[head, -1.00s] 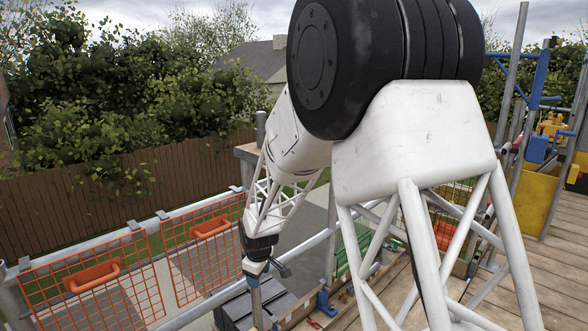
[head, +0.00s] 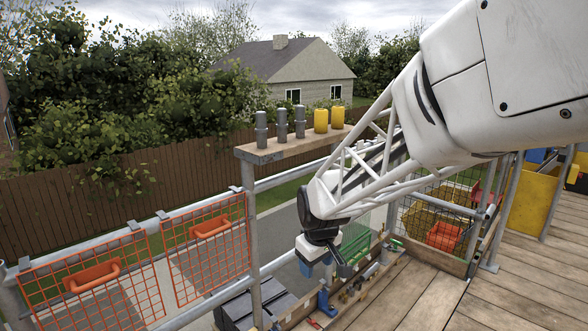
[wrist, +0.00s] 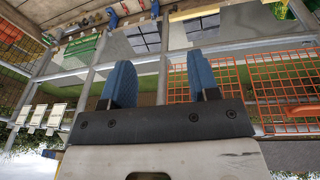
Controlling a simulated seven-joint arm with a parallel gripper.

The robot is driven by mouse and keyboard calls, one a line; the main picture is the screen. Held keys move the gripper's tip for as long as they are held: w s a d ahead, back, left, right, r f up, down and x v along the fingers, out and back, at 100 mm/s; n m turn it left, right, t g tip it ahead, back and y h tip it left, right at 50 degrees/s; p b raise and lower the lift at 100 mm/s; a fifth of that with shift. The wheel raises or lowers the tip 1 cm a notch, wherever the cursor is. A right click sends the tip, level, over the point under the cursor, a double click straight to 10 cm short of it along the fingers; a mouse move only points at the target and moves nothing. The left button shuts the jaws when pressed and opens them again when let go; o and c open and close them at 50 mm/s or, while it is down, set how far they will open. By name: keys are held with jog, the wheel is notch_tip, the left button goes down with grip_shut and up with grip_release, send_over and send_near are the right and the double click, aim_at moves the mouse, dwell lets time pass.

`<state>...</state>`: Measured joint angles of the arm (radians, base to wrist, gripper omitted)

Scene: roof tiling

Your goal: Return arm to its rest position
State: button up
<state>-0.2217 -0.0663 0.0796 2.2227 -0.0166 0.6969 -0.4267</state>
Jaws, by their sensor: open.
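My gripper (head: 318,268) hangs at the end of my white lattice arm, right of centre in the head view. It is low, beyond the edge of the wooden deck and near the tool ledge. In the wrist view my gripper (wrist: 161,82) shows two blue fingers standing wide apart with nothing between them. The fingers are open and touch nothing that I can see. In the head view the fingertips are small and partly lost against the things behind them.
A wooden shelf (head: 270,151) on a post carries grey and yellow cylinders close left of my arm. Orange mesh panels (head: 207,247) hang on the rail at left. A mesh bin (head: 433,229) stands right of my gripper. The wooden deck (head: 530,277) is open at front right.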

jog(key=s+d+r+m, duration=0.2)
jog(key=s+d, duration=0.2)
jog(key=s, duration=0.5)
jog(key=s+d+r+m, duration=0.2)
jog(key=s+d+m, duration=0.1)
jog(key=s, duration=0.6)
jog(key=s+d+r+m, duration=0.2)
jog(key=s+d, duration=0.4)
jog(key=s, duration=0.4)
jog(key=shift+m, duration=0.4)
jog(key=shift+w+r+h, duration=0.1)
jog(key=shift+h, duration=0.2)
